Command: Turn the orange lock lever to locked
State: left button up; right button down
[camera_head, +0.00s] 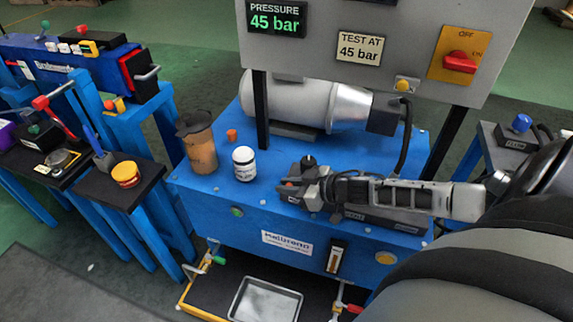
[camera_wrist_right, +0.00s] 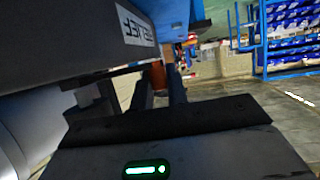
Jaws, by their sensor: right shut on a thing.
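The orange lock lever (camera_head: 289,185) shows as a small orange-red piece at the left end of a dark block on the blue bench. My right gripper (camera_head: 302,187) reaches in from the right, low over that block, and is shut on the lever. The fingers hide most of the lever, so I cannot tell its angle. In the right wrist view my two dark fingers (camera_wrist_right: 160,94) stand close together, with an orange piece (camera_wrist_right: 158,74) between or just beyond them. An upside-down RELIEF label (camera_wrist_right: 137,24) shows beside them. My left gripper is not in view.
A white jar (camera_head: 244,163) and a brown canister (camera_head: 201,152) stand on the blue bench (camera_head: 275,215) left of the gripper. A grey pump motor (camera_head: 290,103) lies behind, below the grey panel (camera_head: 410,50) with its red switch (camera_head: 460,62). A black cable hangs near my wrist.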

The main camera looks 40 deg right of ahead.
dwell(0.3)
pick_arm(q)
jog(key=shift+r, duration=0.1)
pick_arm(e)
jog(key=c, duration=1.4)
grip_release()
pick_arm(q)
jog(key=p, duration=0.2)
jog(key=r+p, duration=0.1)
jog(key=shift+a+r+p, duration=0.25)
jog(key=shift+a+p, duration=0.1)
jog(key=shift+p, duration=0.05)
pick_arm(e)
jog(key=v, duration=1.6)
jog(key=shift+w+r, duration=0.1)
jog(key=shift+c, duration=0.3)
